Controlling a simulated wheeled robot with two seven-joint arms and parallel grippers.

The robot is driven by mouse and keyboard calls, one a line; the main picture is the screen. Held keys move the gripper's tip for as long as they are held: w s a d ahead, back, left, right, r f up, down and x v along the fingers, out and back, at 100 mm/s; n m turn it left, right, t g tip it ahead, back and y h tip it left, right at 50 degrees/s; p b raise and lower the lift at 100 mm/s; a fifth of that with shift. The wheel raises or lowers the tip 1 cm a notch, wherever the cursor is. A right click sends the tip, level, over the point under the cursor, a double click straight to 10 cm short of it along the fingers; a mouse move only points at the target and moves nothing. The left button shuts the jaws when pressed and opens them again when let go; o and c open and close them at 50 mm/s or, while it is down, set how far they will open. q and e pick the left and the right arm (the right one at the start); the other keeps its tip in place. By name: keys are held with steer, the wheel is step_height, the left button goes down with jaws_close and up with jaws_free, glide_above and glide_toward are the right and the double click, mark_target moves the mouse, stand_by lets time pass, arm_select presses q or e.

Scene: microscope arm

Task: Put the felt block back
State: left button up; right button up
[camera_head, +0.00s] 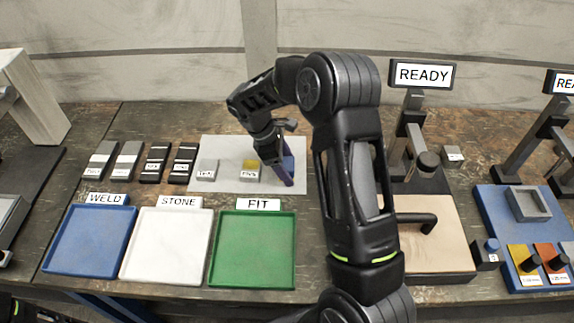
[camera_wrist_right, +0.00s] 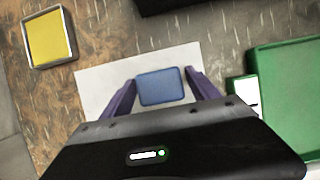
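A blue block (camera_head: 289,163), apparently the felt block, is at the right end of the white sheet (camera_head: 215,146). In the right wrist view the blue block (camera_wrist_right: 161,86) sits between the two purple fingers of my right gripper (camera_wrist_right: 161,82). The fingers lie close along both sides of it; whether they press on it is unclear. In the head view my right gripper (camera_head: 282,175) reaches down to the sheet and partly hides the block. My left gripper does not show.
A yellow-topped block (camera_head: 250,165) and a grey block (camera_head: 208,168) are on the sheet. Blue (camera_head: 50,268), white (camera_head: 125,275) and green (camera_head: 215,280) trays stand in front. A yellow square in a grey frame (camera_wrist_right: 74,50) is nearby. The microscope stand (camera_head: 435,265) is right of my arm.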

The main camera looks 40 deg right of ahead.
steer(key=shift+o, duration=0.5)
steer(key=shift+r, duration=0.1)
steer(key=shift+r, duration=0.2)
steer(key=p+v, duration=0.6)
steer(key=v, duration=0.5)
steer(key=shift+a+r+p, duration=0.2)
steer(key=shift+r+p, duration=0.15)
